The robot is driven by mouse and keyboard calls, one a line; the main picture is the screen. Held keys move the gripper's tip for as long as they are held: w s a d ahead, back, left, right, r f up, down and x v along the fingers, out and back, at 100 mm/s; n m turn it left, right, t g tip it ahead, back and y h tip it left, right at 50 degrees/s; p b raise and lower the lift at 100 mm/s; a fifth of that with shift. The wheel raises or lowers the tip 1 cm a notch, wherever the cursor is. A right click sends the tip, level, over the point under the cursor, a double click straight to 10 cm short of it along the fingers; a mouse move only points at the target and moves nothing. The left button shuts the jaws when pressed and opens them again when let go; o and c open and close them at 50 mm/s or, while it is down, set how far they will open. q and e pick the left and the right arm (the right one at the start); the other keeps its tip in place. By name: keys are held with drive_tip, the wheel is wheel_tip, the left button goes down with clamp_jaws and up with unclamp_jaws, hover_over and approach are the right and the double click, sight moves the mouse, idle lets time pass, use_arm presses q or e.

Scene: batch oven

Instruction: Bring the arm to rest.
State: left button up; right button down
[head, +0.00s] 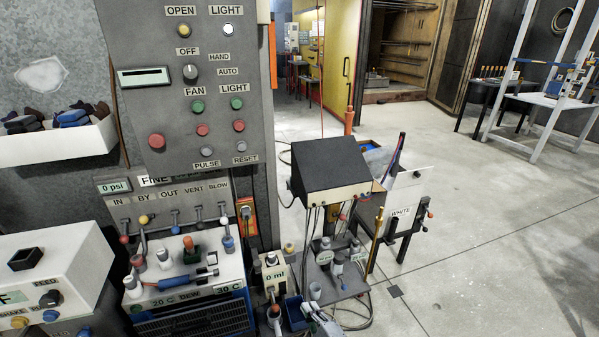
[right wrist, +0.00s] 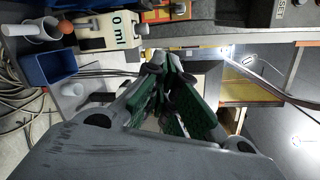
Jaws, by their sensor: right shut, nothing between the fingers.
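My right gripper (head: 318,316) shows at the bottom edge of the head view, next to a small blue bin (head: 294,314) and below the "0 ml" box (head: 273,272). In the right wrist view my right gripper (right wrist: 158,72) points away from the camera, with dark green pads. Its fingers come together at the tips, with nothing between them. Most of the right arm is outside the head view. My left gripper is in neither view.
A grey control panel (head: 205,105) with buttons stands at the upper left. Below it is a valve station (head: 180,250). A black sloped box (head: 330,165) stands right of centre. The blue bin (right wrist: 48,82) is left in the wrist view.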

drive_tip(key=s+d+f+m+g+h+p, duration=0.1)
drive_tip(key=s+d+f+m+g+h, duration=0.15)
drive_tip(key=d+f+m, duration=0.7)
drive_tip(key=s+d+f+m+g+h, duration=0.2)
drive_tip(key=d+f+m+h, duration=0.2)
drive_tip(key=d+f+m, duration=0.55)
drive_tip(key=s+d+f+m+g+h, duration=0.2)
drive_tip(key=s+d+f+m+g, duration=0.3)
drive_tip(key=s+f+m, duration=0.7)
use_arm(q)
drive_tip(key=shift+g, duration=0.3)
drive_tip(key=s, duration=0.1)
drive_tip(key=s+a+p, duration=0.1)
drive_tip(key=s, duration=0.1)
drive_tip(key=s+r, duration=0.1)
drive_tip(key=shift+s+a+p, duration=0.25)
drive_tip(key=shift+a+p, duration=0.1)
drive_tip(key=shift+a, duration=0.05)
use_arm(e)
drive_tip(key=s+d+f+m+g, duration=0.1)
drive_tip(key=s+f+m, duration=0.2)
drive_tip(key=s+m, duration=0.4)
drive_tip(key=s+d+f+m+g, duration=0.1)
drive_tip(key=s+d+f+m, duration=0.1)
drive_tip(key=s+m, duration=0.5)
drive_tip(key=s+d+f+m+g, duration=0.2)
drive_tip(key=s+f+m, duration=0.3)
drive_tip(key=s, duration=0.7)
drive_tip(key=shift+m, duration=1)
drive_tip(key=shift+y, duration=0.25)
